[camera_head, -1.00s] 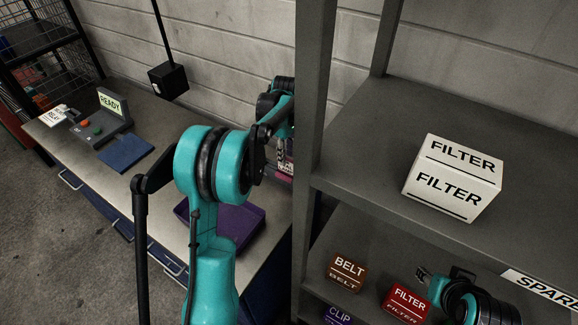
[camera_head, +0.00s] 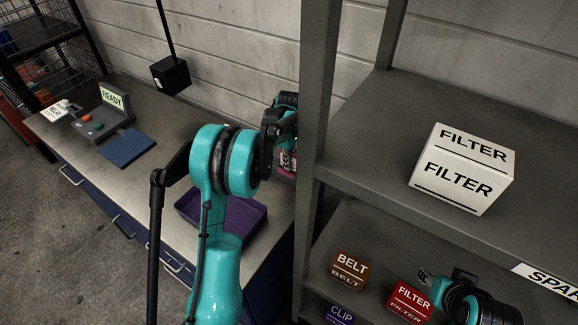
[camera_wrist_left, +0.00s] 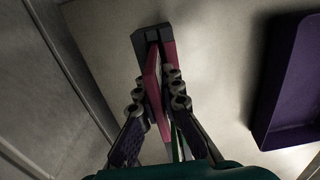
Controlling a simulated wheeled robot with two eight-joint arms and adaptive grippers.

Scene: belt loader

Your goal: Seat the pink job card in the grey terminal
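The grey terminal (camera_head: 106,116) stands at the far left of the bench in the head view, with a lit READY screen and coloured buttons. The pink job card (camera_wrist_left: 155,95) shows in the left wrist view, on edge between the fingers of my left gripper (camera_wrist_left: 157,88). The fingers look closed on it. Its far end is at a dark grey block (camera_wrist_left: 145,43) with a pink side; I cannot tell whether it is clear of that block. In the head view my left arm mostly hides this spot. My right gripper (camera_head: 427,277) is at the lower shelf, its fingers too small to judge.
A purple tray (camera_head: 245,219) lies on the bench beside my left arm. A blue pad (camera_head: 127,147) lies before the terminal. A black box (camera_head: 170,75) hangs above the bench. A shelf post (camera_head: 316,110) stands close right of my left arm. Shelves hold FILTER (camera_head: 461,170) and BELT (camera_head: 350,269) boxes.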

